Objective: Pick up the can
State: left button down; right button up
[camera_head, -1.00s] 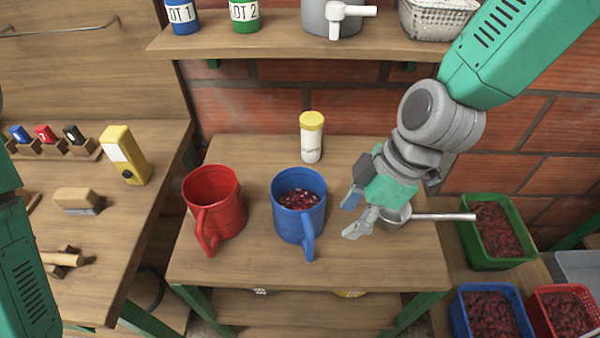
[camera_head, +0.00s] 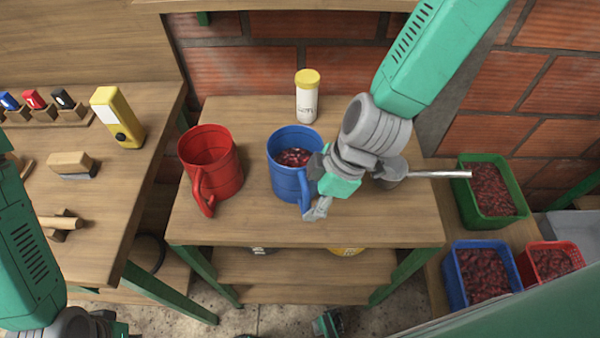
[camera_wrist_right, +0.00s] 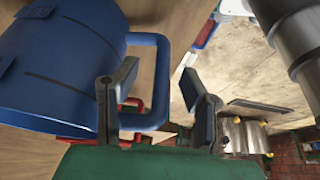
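A blue can (camera_head: 283,180) with a side handle stands upright on the small wooden table, with dark red berries inside. It also shows in the right wrist view (camera_wrist_right: 60,65). A red can (camera_head: 212,165) of the same shape stands to its left. My right gripper (camera_head: 316,206) is at the blue can's handle. In the right wrist view my right gripper (camera_wrist_right: 158,85) has its fingers apart, with the handle between them and no clear grip on it. My left gripper (camera_head: 110,322) shows only partly at the bottom left edge, so its fingers cannot be made out.
A white jar with a yellow lid (camera_head: 307,96) stands behind the blue can. A metal-handled scoop (camera_head: 430,174) lies right of my right wrist. Green (camera_head: 508,211), blue (camera_head: 458,290) and red (camera_head: 530,268) crates of berries stand at the right. The table's front is clear.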

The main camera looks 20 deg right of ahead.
jog(key=shift+w+a+f, duration=0.1)
jog(key=shift+a+f, duration=0.55)
jog(key=shift+a, duration=0.15)
jog(key=shift+d, duration=0.25)
grip_shut()
jog(key=shift+d, duration=0.2)
